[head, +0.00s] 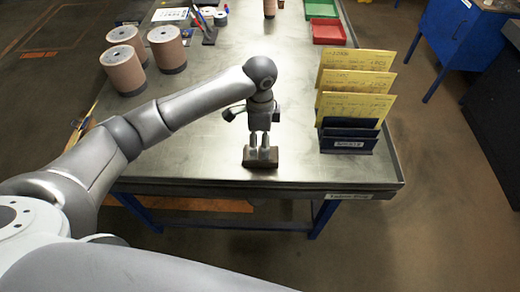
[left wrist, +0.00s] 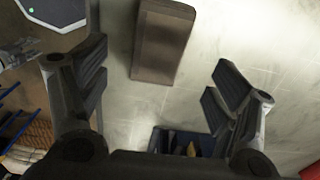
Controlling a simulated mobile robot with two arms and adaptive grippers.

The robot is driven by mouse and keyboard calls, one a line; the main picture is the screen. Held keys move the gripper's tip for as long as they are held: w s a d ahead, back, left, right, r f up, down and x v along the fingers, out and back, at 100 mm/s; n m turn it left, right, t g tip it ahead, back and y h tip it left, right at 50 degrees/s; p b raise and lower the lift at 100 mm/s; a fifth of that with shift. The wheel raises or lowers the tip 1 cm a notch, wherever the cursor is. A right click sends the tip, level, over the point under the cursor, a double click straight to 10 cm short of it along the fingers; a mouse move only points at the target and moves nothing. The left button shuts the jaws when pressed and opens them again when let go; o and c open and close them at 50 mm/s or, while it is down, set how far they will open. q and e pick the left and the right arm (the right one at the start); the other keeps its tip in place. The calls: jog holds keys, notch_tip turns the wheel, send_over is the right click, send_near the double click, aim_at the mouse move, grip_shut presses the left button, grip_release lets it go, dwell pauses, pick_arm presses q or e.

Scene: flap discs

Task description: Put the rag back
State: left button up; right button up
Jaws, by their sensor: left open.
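My left gripper (head: 260,141) points down over the front part of the metal table, its fingers apart. In the left wrist view the open fingers (left wrist: 155,88) have nothing between them. A brownish-grey block-like piece (head: 261,158) lies on the table just at or below the fingertips. It shows in the left wrist view (left wrist: 163,42) beyond the space between the fingers, near the top edge. I cannot tell whether this piece is the folded rag; no other clear rag shows. My right gripper is out of view.
A dark blue rack (head: 347,139) with yellow cards stands right of the gripper on the metal table (head: 215,158). Several brown-and-grey cylinders (head: 121,70) stand at the back left. A red bin (head: 328,32) and a green bin (head: 320,8) are at the far right.

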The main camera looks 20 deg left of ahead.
aim_at(260, 154)
pick_arm(q)
jog(key=shift+r, duration=2.35)
jog(key=shift+s+f, duration=0.1)
